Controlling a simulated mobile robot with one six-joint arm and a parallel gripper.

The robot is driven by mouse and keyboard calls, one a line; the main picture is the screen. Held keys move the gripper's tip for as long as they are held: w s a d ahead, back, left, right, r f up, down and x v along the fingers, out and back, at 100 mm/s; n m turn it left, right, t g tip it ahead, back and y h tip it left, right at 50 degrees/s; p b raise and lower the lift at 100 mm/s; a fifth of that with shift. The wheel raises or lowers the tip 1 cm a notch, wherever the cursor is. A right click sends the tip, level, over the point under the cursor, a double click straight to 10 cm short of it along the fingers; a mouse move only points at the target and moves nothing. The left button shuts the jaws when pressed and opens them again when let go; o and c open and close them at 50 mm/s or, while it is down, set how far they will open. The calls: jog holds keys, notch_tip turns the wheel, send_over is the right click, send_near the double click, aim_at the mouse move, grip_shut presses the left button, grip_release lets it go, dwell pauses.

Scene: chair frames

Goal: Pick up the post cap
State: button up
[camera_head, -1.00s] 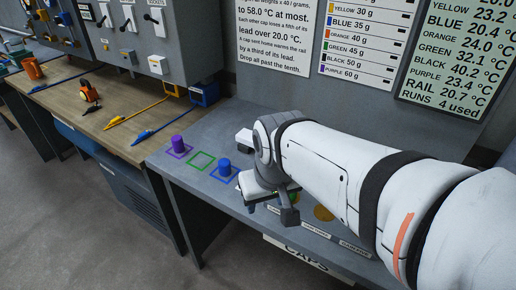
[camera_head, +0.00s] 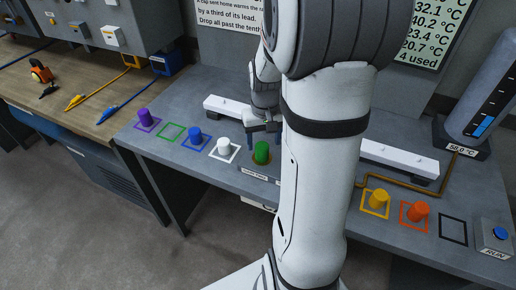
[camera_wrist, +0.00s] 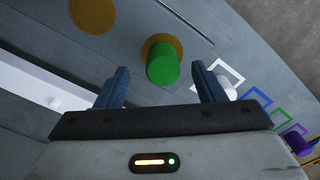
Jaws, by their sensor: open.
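The green cap (camera_head: 261,152) stands upright on a brown-gold round spot on the grey bench; I take it as the post cap. It also shows in the wrist view (camera_wrist: 162,64), ahead of and between my fingers. My gripper (camera_head: 265,129) is just behind the cap in the head view, with its blue fingers pointing down. In the wrist view my gripper (camera_wrist: 160,67) is open, one finger on each side of the cap, with gaps left and right. Whether the fingertips are level with the cap is unclear.
Purple (camera_head: 143,115), blue (camera_head: 195,134) and white (camera_head: 224,145) caps stand left; yellow (camera_head: 378,199) and orange (camera_head: 415,212) stand right. Green (camera_head: 173,132) and black (camera_head: 453,230) outlines are empty. A white rail (camera_head: 400,160) runs behind. My arm hides the bench's middle.

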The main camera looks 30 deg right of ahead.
aim_at(262, 146)
jog(key=f, duration=0.4)
jog(key=shift+w+f+p, duration=0.35)
jog(key=shift+f+p, duration=0.05)
jog(key=shift+c, duration=0.2)
jog(key=c, duration=1)
